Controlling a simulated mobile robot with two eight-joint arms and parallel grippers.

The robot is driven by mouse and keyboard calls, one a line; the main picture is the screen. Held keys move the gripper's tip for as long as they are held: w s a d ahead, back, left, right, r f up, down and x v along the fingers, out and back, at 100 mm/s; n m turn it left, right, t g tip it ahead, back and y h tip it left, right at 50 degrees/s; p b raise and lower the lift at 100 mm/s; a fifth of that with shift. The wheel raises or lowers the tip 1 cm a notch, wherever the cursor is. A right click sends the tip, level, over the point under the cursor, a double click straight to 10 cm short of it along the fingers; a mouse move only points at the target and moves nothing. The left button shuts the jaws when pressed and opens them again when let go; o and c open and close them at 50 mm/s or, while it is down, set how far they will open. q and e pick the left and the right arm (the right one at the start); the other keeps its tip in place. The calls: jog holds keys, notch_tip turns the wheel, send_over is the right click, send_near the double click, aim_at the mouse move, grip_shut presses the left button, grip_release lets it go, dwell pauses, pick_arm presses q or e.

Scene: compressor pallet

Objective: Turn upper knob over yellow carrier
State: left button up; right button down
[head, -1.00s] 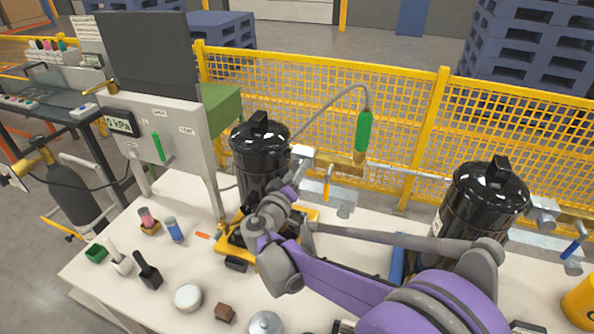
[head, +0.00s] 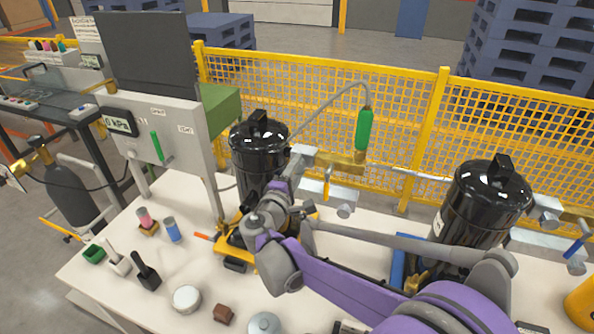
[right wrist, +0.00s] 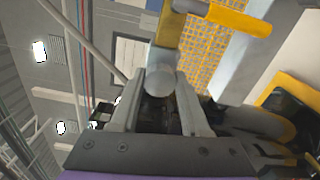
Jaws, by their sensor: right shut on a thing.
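The left black compressor (head: 258,150) stands upright in the yellow carrier (head: 228,236), which my right arm partly covers. A metal valve fitting with a yellow lever (head: 327,184) sits beside the compressor's top. My right gripper (head: 293,165) reaches up to this fitting from the front. In the right wrist view a round grey knob (right wrist: 161,84) lies between its two fingers, which are shut on it. A brass bar (right wrist: 170,38) runs behind the knob, and the yellow lever (right wrist: 238,18) is at the top. My left gripper is out of view.
Another black compressor (head: 483,205) stands at the right in a blue carrier (head: 398,262). Several small items, including a blue can (head: 172,230) and a white round container (head: 186,299), occupy the table's left front. A yellow fence (head: 300,98) stands behind.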

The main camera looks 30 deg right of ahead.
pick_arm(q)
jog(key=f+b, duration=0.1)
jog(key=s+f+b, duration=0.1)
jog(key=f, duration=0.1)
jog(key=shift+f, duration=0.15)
pick_arm(e)
jog(key=n, duration=1.3)
jog(key=shift+c, duration=1.9)
grip_release()
jog(key=shift+r, duration=0.1)
jog(key=shift+a, duration=0.15)
pick_arm(q)
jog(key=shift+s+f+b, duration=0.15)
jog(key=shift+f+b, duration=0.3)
jog(key=shift+b, duration=0.15)
pick_arm(e)
jog(key=v, duration=1)
jog(key=shift+s+a, duration=0.2)
